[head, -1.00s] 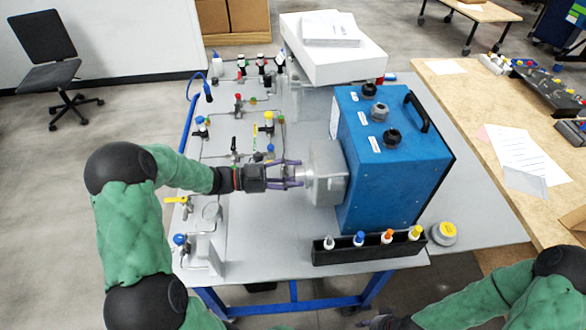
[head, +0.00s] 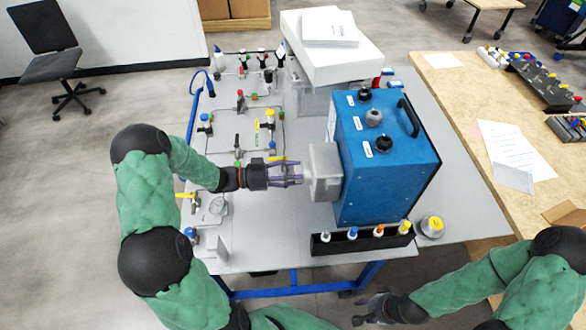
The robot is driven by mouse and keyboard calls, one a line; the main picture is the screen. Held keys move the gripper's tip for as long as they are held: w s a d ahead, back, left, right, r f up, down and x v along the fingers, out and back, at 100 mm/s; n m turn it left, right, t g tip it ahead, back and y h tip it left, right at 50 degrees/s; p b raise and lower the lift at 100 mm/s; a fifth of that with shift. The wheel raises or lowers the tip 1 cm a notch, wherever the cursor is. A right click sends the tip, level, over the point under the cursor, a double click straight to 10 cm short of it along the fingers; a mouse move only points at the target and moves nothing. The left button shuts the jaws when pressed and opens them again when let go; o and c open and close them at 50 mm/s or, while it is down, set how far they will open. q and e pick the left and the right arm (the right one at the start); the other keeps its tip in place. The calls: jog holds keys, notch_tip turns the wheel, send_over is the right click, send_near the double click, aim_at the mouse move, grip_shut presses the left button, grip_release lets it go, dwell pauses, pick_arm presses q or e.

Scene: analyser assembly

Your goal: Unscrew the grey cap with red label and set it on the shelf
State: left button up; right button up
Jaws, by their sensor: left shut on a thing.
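The blue analyser box (head: 385,170) stands on the grey table, with a grey block (head: 325,172) on its left side. My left gripper (head: 297,173) points right at this block. It is shut on a small greyish piece in front of the block, mostly hidden by the fingers. No red label is readable on it, and I cannot tell whether it still touches the block. A grey cap with a yellow label (head: 432,226) lies right of the box. My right gripper (head: 362,308) is low in front of the table, with its fingers apart and empty.
A black rack (head: 345,246) with several small colour-capped bottles sits at the table's front edge. Tubing with valves (head: 240,125) covers the left of the table. A white case (head: 330,55) stands behind. A wooden table (head: 480,110) is at the right.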

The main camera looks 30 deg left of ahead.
pick_arm(q)
jog(key=n+p, duration=0.7)
jog(key=n, duration=0.2)
jog(key=shift+f+n, duration=0.15)
jog(key=shift+n, duration=0.15)
jog(key=shift+s, duration=0.1)
jog(key=o, duration=1.1)
jog(key=m+b, duration=2.4)
jog(key=shift+w+r, duration=0.2)
jog(key=shift+r, duration=0.05)
